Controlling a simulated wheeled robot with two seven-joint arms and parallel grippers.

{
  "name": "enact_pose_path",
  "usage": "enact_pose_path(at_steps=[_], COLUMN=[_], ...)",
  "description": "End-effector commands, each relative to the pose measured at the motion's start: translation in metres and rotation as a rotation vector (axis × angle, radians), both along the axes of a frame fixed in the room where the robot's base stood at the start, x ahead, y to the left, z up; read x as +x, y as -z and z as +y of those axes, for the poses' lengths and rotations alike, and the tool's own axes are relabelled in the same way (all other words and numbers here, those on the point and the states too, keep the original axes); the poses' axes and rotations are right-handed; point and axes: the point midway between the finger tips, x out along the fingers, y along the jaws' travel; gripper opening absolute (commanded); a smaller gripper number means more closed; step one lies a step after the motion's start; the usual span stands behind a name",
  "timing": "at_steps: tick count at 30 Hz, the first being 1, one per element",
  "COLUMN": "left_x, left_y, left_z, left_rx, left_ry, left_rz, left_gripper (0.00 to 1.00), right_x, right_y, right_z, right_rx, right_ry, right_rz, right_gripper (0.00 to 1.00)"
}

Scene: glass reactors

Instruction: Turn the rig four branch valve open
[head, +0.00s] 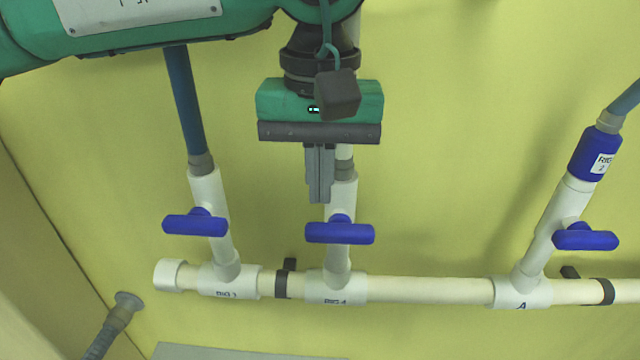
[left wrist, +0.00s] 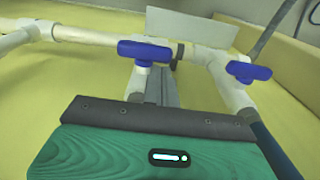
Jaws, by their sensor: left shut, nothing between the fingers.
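The rig four branch valve has a blue handle (head: 340,233) on a white branch pipe, above the tee labelled RIG 4 (head: 336,288). The handle lies crosswise to its pipe. It also shows in the left wrist view as a blue handle (left wrist: 145,52). My left gripper (head: 319,200) is shut and empty, its fingers pointing down just above the handle in the head view. In the left wrist view its fingertips (left wrist: 162,78) are close to the handle; I cannot tell whether they touch. My right gripper is not in view.
The RIG 3 branch has a blue handle (head: 195,224) to the left, also crosswise. Another blue handle (head: 585,237) sits on the branch at the right. A white horizontal manifold pipe (head: 430,290) runs along the yellow wall. A grey hose fitting (head: 127,303) is lower left.

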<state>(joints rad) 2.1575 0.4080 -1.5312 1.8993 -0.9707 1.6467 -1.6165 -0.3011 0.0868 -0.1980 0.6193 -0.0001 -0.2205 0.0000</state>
Motion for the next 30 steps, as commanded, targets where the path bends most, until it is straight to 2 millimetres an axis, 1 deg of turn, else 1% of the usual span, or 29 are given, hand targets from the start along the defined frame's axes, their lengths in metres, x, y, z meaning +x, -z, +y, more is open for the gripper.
enact_pose_path(at_steps=[1, 3, 6, 10, 17, 23, 30], left_x=[0.000, -0.001, 0.000, 0.000, 0.000, 0.000, 0.001], left_y=[0.002, 0.012, 0.023, 0.031, 0.034, 0.035, 0.038], left_z=[0.000, 0.001, 0.000, 0.000, 0.000, 0.000, 0.002], left_rx=[0.002, 0.002, 0.001, 0.000, -0.002, -0.006, -0.078], left_ry=[0.000, 0.001, -0.001, -0.001, -0.002, -0.002, -0.002], left_rz=[0.000, 0.001, -0.001, -0.001, -0.001, -0.001, 0.000], left_gripper=[0.00, 0.00, 0.00, 0.00, 0.00, 0.00, 0.00], right_x=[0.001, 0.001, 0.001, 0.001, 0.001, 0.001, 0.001], right_y=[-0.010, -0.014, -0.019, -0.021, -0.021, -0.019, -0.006], right_z=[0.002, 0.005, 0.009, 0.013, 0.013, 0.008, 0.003], right_rx=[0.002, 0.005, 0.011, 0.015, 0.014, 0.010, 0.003], right_ry=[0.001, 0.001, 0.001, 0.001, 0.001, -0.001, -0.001], right_rz=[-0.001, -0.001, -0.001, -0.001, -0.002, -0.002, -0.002], right_gripper=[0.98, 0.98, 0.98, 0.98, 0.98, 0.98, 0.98])
